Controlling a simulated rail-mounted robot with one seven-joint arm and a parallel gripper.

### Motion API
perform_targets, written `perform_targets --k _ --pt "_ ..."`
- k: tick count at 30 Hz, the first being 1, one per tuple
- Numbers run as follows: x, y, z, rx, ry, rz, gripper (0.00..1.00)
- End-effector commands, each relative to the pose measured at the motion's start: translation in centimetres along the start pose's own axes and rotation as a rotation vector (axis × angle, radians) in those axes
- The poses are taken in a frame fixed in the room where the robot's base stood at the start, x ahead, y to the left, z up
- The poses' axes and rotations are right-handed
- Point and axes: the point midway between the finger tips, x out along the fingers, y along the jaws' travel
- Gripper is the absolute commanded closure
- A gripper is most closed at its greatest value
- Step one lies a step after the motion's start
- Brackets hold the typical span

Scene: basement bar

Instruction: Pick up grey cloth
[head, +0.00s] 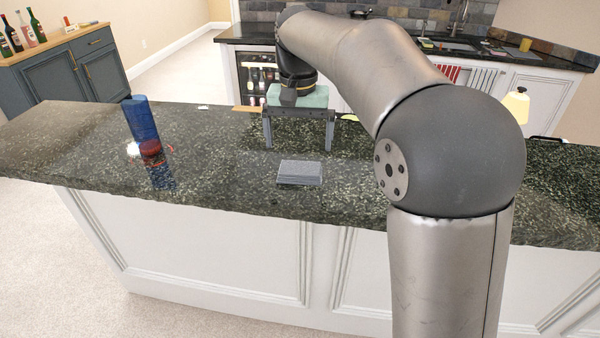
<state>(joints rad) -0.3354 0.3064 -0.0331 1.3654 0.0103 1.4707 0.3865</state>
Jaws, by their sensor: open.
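The grey cloth (300,172) lies as a small folded rectangle on the dark speckled stone counter (225,185), near the counter's front edge. My gripper (298,146) hangs from the arm behind and above the cloth, its two fingers pointing down and spread wide. It is open, with nothing visible between the fingers. The cloth is in front of the fingers in the picture and apart from them. The whole top of the cloth is visible.
Left of the cloth stand a blue cylinder (140,119) and a dark red-lidded jar (152,152). A wooden piece (247,109) lies behind the gripper's left side. A cream-shaded lamp (515,105) is at the right. The counter between jar and cloth is clear.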

Motion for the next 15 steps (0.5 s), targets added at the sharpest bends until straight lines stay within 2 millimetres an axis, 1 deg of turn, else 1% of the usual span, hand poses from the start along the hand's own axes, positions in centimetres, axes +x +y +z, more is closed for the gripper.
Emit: perform_targets --k 1,3,8,11,15 --pt "0.7 0.0 0.0 0.0 -0.002 0.001 0.0" --pt "1.4 0.0 0.0 0.0 -0.001 0.0 0.0" --pt "2.3 0.0 -0.1 0.0 0.0 0.0 0.0" --pt "3.5 0.2 -0.1 0.0 -0.002 0.001 0.0" --pt "5.7 0.3 -0.3 0.0 -0.002 0.001 0.0"
